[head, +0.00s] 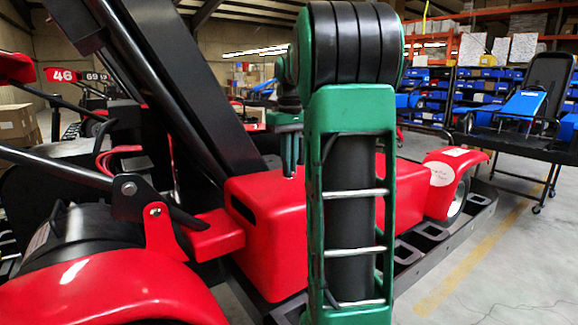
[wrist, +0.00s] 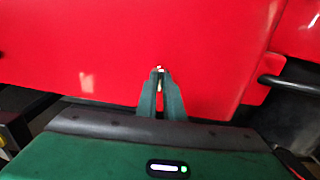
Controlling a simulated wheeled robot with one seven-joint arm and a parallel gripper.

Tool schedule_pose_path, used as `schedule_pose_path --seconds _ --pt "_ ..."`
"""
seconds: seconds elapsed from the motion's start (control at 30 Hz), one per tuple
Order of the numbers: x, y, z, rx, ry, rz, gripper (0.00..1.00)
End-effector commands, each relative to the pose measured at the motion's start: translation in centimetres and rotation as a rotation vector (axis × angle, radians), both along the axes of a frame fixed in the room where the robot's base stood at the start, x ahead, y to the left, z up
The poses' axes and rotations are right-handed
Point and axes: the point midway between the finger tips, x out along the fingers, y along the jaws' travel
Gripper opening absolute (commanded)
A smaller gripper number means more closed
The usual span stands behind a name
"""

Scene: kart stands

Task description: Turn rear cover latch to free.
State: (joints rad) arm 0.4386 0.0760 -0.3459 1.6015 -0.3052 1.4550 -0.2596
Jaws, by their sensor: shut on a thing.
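The red rear cover (head: 265,225) fills the middle of the head view, and its red surface (wrist: 90,45) fills most of the wrist view. My gripper (head: 291,172) points down at the top of this cover, just left of my green forearm. In the wrist view my gripper (wrist: 160,78) has its two dark green fingers close together at the cover. They are shut on a small, pale metallic piece, the latch (wrist: 160,70), of which only a bit shows between the tips. Its turn angle cannot be told.
A black sloping beam (head: 185,90) rises left of my gripper. A red fender (head: 110,290) and black tubes are at the near left. A black side rail (head: 440,235) runs along the kart's right. Another kart stand (head: 520,120) stands at right, with open floor (head: 500,270) before it.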

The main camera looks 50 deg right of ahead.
Motion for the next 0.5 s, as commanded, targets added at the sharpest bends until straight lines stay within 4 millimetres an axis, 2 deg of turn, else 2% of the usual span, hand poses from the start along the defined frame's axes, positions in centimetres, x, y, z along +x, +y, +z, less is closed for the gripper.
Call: schedule_pose_path --seconds 0.03,0.1,0.13,0.5 --pt "-0.09 0.00 -0.03 0.001 0.002 0.000 0.00" --pt "-0.08 0.00 -0.02 0.001 0.002 0.000 0.20" --pt "-0.07 0.00 -0.02 0.001 0.002 0.000 0.27" --pt "-0.03 -0.04 0.12 0.000 0.000 -0.002 0.27"
